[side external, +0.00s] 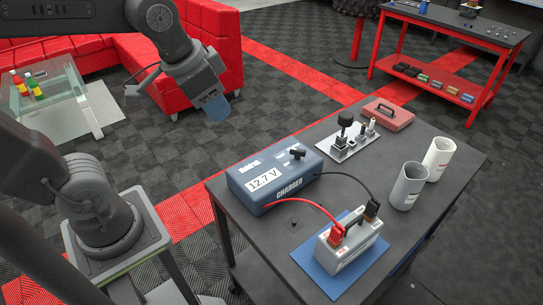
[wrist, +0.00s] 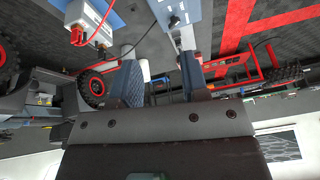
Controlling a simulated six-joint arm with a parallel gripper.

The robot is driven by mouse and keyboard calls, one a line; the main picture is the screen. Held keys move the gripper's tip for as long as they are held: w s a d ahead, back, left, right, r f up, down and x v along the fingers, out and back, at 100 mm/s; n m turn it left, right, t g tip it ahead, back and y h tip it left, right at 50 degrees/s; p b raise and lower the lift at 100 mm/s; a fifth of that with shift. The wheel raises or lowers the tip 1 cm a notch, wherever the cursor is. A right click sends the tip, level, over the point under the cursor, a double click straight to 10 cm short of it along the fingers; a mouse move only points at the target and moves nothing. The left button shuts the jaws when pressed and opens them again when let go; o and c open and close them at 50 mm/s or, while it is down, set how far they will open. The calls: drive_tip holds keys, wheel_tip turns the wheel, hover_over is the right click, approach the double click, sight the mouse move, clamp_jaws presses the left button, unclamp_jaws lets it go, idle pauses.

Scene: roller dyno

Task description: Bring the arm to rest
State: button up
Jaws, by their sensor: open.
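My gripper (side external: 213,104) hangs at the upper left of the side view, in the air left of and above the work table, clear of everything on it. In the wrist view my gripper (wrist: 160,80) shows two blue-padded fingers set apart with nothing between them. My arm reaches in from the left edge of the side view. The blue charger (side external: 274,179) on the table reads 12.7 V. A red and a black lead run from it to clamps on the grey battery (side external: 352,245), which stands on a blue mat (side external: 312,262).
The dark table (side external: 440,215) also carries a metal fixture plate (side external: 347,146), a red case (side external: 388,114), a grey cup (side external: 408,186) and a white cup (side external: 438,159). A red sofa (side external: 135,62) and a glass table (side external: 60,95) stand left. A red bench (side external: 440,80) stands at the back right.

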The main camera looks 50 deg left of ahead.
drive_tip(key=s, duration=0.1)
drive_tip(key=s+f+n, duration=0.1)
drive_tip(key=s, duration=0.1)
drive_tip(key=s+n+t, duration=0.1)
drive_tip(key=shift+s+f, duration=0.4)
